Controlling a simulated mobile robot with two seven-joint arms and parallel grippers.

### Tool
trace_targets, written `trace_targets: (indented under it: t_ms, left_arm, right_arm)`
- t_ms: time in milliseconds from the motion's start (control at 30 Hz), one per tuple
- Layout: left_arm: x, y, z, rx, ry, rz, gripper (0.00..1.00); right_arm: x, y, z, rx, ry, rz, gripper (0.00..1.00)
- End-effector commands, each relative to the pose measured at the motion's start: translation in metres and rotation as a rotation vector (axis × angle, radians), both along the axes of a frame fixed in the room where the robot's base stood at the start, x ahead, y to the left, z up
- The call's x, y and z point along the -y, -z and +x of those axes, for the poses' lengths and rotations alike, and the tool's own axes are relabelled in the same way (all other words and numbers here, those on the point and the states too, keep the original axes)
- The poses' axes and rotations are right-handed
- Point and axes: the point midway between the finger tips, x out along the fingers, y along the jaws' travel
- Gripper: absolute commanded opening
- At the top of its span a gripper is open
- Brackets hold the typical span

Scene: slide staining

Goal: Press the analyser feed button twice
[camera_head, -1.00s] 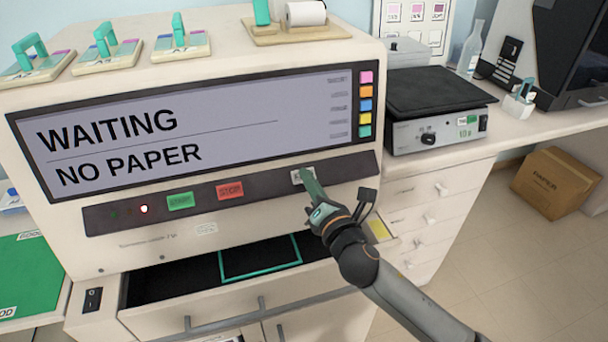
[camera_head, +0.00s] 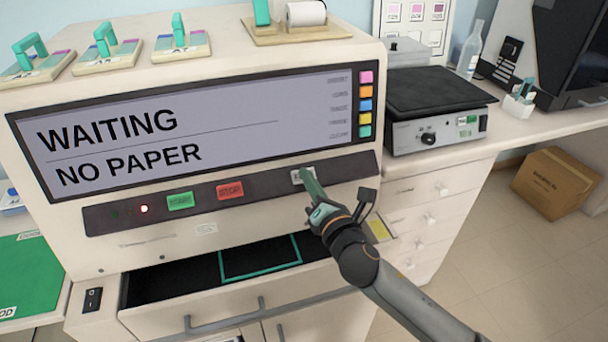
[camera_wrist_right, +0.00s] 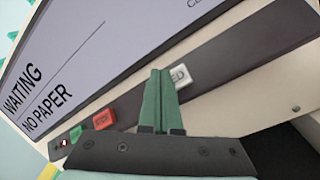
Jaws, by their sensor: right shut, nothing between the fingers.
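The analyser (camera_head: 60,225) is a cream machine whose screen (camera_head: 240,115) reads WAITING and NO PAPER. On its dark button strip, the pale feed button (camera_head: 297,177) is at the right, partly covered by my right gripper. My right gripper (camera_head: 306,172) is shut and empty, its green fingertips at the feed button. In the right wrist view the fingertips (camera_wrist_right: 160,72) overlap the left part of the feed button (camera_wrist_right: 182,76), where the letters ED show. I cannot tell whether they touch it. My left gripper is not in view.
A green button (camera_head: 180,201) and a red button (camera_head: 230,190) sit left on the strip, beside a lit red lamp (camera_head: 144,209). An open drawer (camera_head: 190,282) juts out below. A paper roll (camera_head: 305,13) stands on top. A hotplate-like device (camera_head: 440,135) is at the right.

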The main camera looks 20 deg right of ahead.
Motion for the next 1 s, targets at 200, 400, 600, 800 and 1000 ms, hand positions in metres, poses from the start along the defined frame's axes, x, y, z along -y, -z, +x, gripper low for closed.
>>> trace_targets:
  t_ms: [200,400,600,800,1000]
  left_arm:
    - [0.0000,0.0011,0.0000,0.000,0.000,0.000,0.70]
    - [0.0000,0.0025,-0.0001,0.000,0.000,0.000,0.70]
    - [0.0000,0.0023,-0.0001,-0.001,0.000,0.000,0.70]
    - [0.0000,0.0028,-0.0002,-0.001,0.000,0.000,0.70]
    - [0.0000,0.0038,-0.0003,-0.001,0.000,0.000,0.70]
  right_arm:
    - [-0.0001,0.0021,0.0019,0.000,0.000,0.000,0.00]
    - [-0.0004,0.0060,0.0062,0.000,0.000,0.000,0.00]
    - [-0.0004,0.0059,0.0062,0.000,0.000,0.000,0.00]
    - [-0.0004,0.0064,0.0066,0.000,0.000,0.000,0.00]
    - [-0.0006,0.0080,0.0081,0.001,-0.001,0.000,0.00]
